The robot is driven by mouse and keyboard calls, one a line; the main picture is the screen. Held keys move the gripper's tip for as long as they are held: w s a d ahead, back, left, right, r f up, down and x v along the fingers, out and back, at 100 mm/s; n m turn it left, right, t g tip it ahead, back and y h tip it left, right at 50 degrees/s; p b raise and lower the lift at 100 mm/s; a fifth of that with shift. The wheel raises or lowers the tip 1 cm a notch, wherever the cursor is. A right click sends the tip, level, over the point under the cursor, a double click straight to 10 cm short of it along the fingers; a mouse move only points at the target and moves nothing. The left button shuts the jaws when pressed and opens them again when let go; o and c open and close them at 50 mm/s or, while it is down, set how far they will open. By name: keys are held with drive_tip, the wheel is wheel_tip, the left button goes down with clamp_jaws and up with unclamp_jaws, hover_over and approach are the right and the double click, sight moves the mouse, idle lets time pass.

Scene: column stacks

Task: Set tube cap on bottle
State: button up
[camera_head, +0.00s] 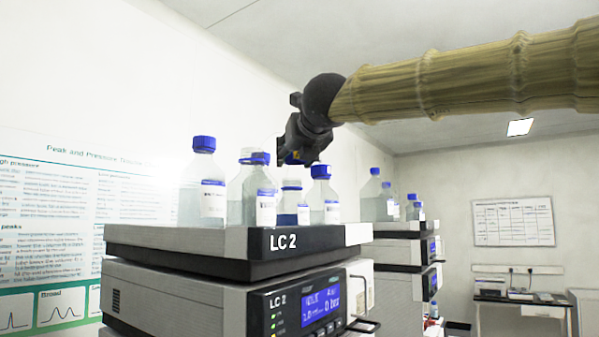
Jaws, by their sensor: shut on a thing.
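My gripper (294,153) is above the LC 2 stack, pointing down, its fingers partly dark and hard to make out. It is shut on a small blue thing, seemingly the tube cap (292,159), mostly hidden by the fingers. Directly below is a short bottle (290,207) with blue liquid and a pale top, standing upright. A small gap seems to show between the held cap and that bottle's top. Blue-capped bottles stand close on both sides, one to the left (262,195) and one to the right (323,197).
The bottles stand in a tray (180,238) on the LC 2 instrument (230,300). A tall blue-capped bottle (202,185) is at the left, and a white-capped one (240,185) stands beside it. A second stack (400,255) with bottles is behind right.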

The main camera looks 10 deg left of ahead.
drive_tip(key=shift+w+f, duration=0.1)
drive_tip(key=s, duration=0.1)
drive_tip(key=s+b, duration=0.1)
drive_tip(key=s, duration=0.2)
drive_tip(key=shift+a, duration=0.25)
drive_tip(key=w+f+b, duration=0.2)
drive_tip(key=w+f, duration=0.1)
drive_tip(key=shift+w+f, duration=0.25)
drive_tip(key=shift+w, duration=0.1)
drive_tip(key=shift+s+d+r, duration=0.1)
drive_tip(key=shift+s+r, duration=0.1)
drive_tip(key=shift+s, duration=0.4)
drive_tip(key=shift+s+r, duration=0.15)
drive_tip(key=shift+s, duration=0.4)
drive_tip(key=shift+w+f, duration=0.3)
drive_tip(key=shift+w, duration=0.4)
drive_tip(key=shift+s+r, duration=0.15)
drive_tip(key=shift+s, duration=0.2)
drive_tip(key=shift+s+r, duration=0.1)
drive_tip(key=shift+s, duration=0.2)
